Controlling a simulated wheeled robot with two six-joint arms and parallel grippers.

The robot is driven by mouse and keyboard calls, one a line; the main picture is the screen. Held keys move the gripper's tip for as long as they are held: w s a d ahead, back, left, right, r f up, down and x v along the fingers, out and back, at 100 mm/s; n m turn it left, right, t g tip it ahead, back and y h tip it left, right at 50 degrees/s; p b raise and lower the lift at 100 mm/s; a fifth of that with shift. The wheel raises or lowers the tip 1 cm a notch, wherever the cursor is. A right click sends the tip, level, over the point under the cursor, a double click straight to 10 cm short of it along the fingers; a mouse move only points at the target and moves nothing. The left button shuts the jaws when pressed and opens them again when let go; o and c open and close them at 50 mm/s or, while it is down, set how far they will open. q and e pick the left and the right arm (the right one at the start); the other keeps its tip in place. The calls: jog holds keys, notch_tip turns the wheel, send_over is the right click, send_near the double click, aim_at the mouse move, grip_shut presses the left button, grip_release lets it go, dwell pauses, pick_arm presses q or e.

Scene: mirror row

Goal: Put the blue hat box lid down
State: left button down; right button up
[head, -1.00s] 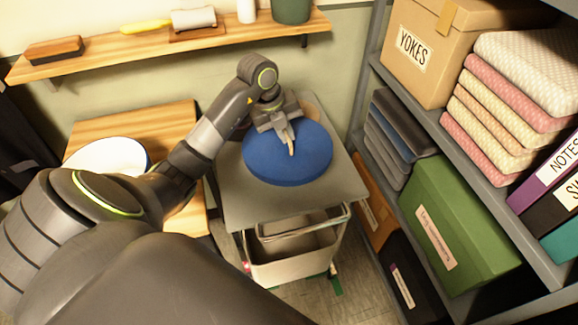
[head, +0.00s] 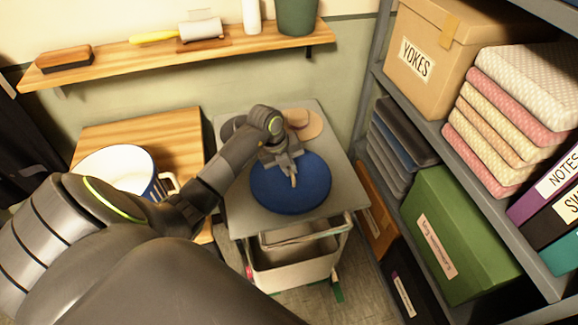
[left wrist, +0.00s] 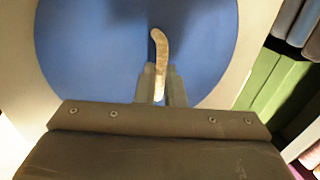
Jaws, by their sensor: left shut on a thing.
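The blue hat box lid (head: 309,189) is a round blue disc with a pale, curved handle (head: 294,181) standing on its top. My left gripper (head: 292,174) is shut on this handle, above the middle of the lid. In the left wrist view the handle (left wrist: 160,62) stands between the two fingers, and the blue lid (left wrist: 85,55) fills most of the picture. The lid is over the front part of the grey trolley top (head: 340,182). I cannot tell whether it touches the top or hangs just above it. My right gripper is not in view.
A tan hat (head: 304,122) lies at the back of the trolley top, near a dark round thing partly hidden by my arm. A loaded shelf (head: 450,150) stands close at right.

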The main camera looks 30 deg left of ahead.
pick_arm(q)
jog(key=c, duration=1.5)
grip_release()
jog(key=shift+r, duration=0.2)
jog(key=shift+a+r, duration=0.15)
jog(key=shift+r, duration=0.2)
jog(key=b+v, duration=0.2)
jog(key=v, duration=0.9)
jog(key=shift+s, duration=0.15)
